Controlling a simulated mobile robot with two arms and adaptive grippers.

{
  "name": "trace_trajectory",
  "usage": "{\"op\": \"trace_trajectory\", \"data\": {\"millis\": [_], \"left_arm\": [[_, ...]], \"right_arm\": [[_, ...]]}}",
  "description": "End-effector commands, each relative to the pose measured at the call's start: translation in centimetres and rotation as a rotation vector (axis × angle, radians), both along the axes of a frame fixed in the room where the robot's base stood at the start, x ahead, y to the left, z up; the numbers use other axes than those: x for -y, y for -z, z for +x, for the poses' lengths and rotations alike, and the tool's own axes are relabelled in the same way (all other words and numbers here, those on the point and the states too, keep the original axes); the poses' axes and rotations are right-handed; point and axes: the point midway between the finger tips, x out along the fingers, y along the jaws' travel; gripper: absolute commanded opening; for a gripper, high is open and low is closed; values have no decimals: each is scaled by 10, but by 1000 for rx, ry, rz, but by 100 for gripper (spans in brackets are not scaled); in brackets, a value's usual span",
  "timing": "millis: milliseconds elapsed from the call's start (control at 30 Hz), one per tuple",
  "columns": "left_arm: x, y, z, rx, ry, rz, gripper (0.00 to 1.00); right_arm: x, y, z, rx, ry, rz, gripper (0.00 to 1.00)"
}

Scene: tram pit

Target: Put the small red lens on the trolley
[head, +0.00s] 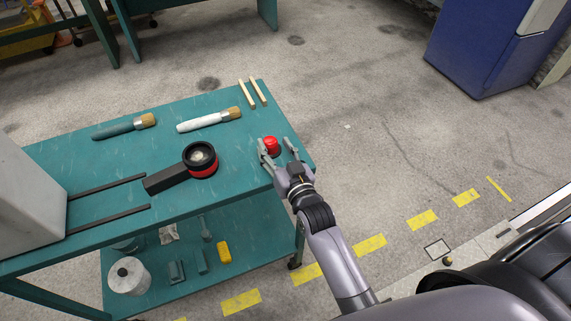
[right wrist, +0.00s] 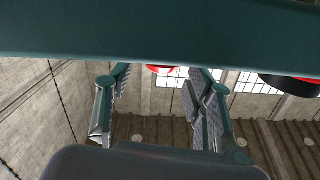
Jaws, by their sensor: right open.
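The small red lens (head: 270,146) sits on the top of the teal trolley (head: 230,181), near its right end. My right gripper (head: 274,143) is open, with its fingers spread and the lens between or just beyond the fingertips. I cannot tell whether a finger touches it. In the right wrist view, the red lens (right wrist: 160,69) shows in part between the two fingers of the right gripper (right wrist: 150,75), under a broad teal band. My left gripper is not in view.
The trolley top also holds a black lamp with a red ring (head: 201,160), two brushes (head: 209,120), two wooden sticks (head: 252,92) and a grey box (head: 28,205). The lower shelf holds a white roll (head: 129,276) and a yellow item (head: 224,252). Floor right of the trolley is clear.

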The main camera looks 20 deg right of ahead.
Motion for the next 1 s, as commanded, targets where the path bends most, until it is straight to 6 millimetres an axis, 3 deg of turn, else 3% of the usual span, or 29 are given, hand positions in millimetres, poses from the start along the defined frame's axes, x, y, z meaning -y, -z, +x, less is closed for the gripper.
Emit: {"op": "trace_trajectory", "data": {"millis": [200, 400, 600, 1000], "left_arm": [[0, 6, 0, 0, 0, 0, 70], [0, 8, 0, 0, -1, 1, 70], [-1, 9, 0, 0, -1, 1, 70], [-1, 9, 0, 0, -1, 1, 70]], "right_arm": [[2, 0, -50, -4, -1, -1, 49], [3, -2, -79, -1, 0, 0, 49], [3, -4, -88, 0, -1, 0, 49], [3, -4, -88, 0, -1, 0, 49]]}}
